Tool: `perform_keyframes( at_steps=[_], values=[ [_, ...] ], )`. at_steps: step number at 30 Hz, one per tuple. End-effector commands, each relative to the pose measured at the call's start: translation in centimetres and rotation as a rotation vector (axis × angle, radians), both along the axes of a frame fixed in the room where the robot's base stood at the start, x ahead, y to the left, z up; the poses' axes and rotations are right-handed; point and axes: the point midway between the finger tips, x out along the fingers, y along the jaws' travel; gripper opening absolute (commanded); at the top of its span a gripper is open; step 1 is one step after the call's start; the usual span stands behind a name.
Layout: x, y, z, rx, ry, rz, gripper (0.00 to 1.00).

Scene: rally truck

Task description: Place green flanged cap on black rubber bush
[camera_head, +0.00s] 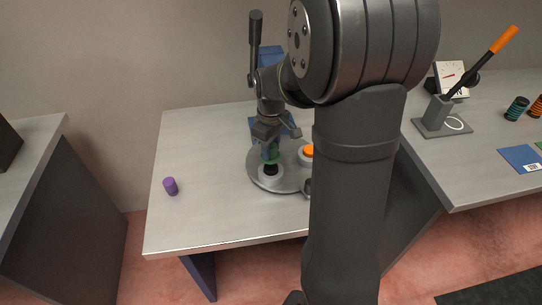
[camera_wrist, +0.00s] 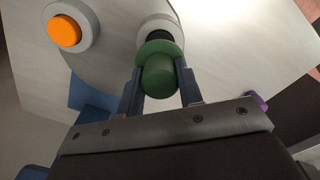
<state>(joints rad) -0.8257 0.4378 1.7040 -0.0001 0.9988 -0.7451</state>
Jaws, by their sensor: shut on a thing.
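The green flanged cap (camera_wrist: 160,76) is held between the two fingers of my gripper (camera_wrist: 160,85), which is shut on it. In the head view my gripper (camera_head: 271,148) points down with the green cap (camera_head: 273,156) just above the black rubber bush (camera_head: 270,170). In the wrist view the bush (camera_wrist: 160,35) shows only as a dark part beyond the cap's flange, in a white ring. The cap hides most of the bush there. I cannot tell whether the cap touches the bush.
An orange button (camera_wrist: 64,31) in a white ring sits beside the bush on the round grey plate (camera_head: 256,178). A purple cylinder (camera_head: 170,186) stands at the left of the table (camera_head: 200,215). A blue object (camera_head: 270,55) is behind my arm. The table's front left is clear.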

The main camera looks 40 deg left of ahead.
Motion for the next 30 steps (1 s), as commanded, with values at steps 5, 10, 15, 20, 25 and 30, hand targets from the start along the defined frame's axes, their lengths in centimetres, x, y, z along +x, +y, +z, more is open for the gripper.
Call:
perform_keyframes(
  at_steps=[5, 10, 15, 20, 25, 30],
  values=[
    [-0.1, -0.1, -2.1, -0.004, 0.003, 0.000, 0.06],
    [0.0, 0.0, -4.0, -0.001, 0.001, 0.000, 0.06],
    [0.0, 0.0, -3.9, 0.000, 0.000, 0.000, 0.06],
    [0.0, 0.0, -4.2, -0.001, 0.001, 0.000, 0.06],
    [0.0, -0.1, -4.2, -0.001, 0.000, 0.000, 0.55],
    [0.0, 0.0, -4.2, -0.001, 0.000, 0.000, 0.55]
  ],
)
